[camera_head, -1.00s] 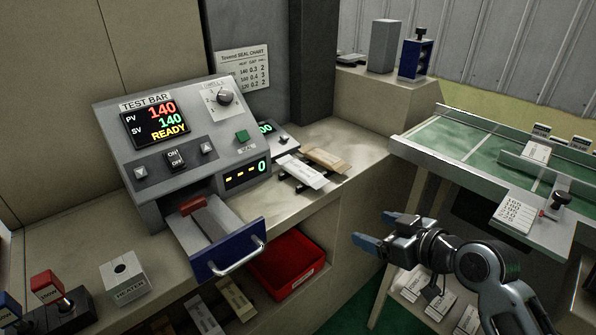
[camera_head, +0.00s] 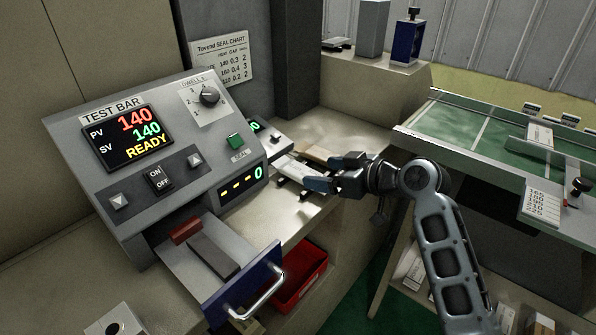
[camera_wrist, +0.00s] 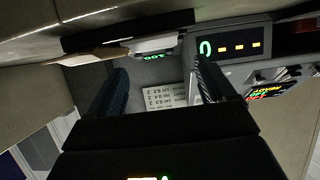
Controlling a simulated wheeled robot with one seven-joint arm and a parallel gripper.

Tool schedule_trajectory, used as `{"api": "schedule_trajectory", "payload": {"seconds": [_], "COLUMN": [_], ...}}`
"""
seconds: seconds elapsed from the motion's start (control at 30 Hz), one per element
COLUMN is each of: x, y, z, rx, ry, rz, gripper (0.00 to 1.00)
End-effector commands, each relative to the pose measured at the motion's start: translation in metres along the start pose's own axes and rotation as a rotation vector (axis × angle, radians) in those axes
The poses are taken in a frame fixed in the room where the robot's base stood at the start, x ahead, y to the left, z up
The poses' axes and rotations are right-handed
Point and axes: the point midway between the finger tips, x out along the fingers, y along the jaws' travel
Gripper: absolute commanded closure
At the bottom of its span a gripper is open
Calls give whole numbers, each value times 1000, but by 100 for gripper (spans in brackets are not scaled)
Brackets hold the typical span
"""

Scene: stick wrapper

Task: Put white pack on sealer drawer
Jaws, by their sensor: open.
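The white pack (camera_head: 294,168) lies on a dark rack on the counter, right of the sealer. A brown pack lies beside it, partly hidden by my gripper. My gripper (camera_head: 326,174) is open and empty at the right end of the white pack, with its fingers pointing left; contact cannot be told. The sealer drawer (camera_head: 262,284) is pulled out, with a blue front and a silver handle. In the wrist view my gripper (camera_wrist: 160,80) has its fingers apart, and a pale flat edge, possibly a pack, shows at the upper left.
The grey sealer (camera_head: 135,190) reads READY. A small device with green digits (camera_head: 270,142) stands behind the white pack. A red bin (camera_head: 300,275) sits below the counter. A green-topped table (camera_head: 455,135) stands at the right. Counter space before the rack is clear.

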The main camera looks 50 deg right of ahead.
Motion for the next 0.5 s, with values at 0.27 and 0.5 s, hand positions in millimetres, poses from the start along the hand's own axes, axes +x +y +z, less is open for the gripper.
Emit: {"api": "schedule_trajectory", "payload": {"seconds": [0.27, 0.5], "x": [32, 59], "y": [0, 2], "z": [2, 4], "rx": [1, 0], "ry": [0, 1], "rz": [-3, -1], "gripper": [17, 17]}}
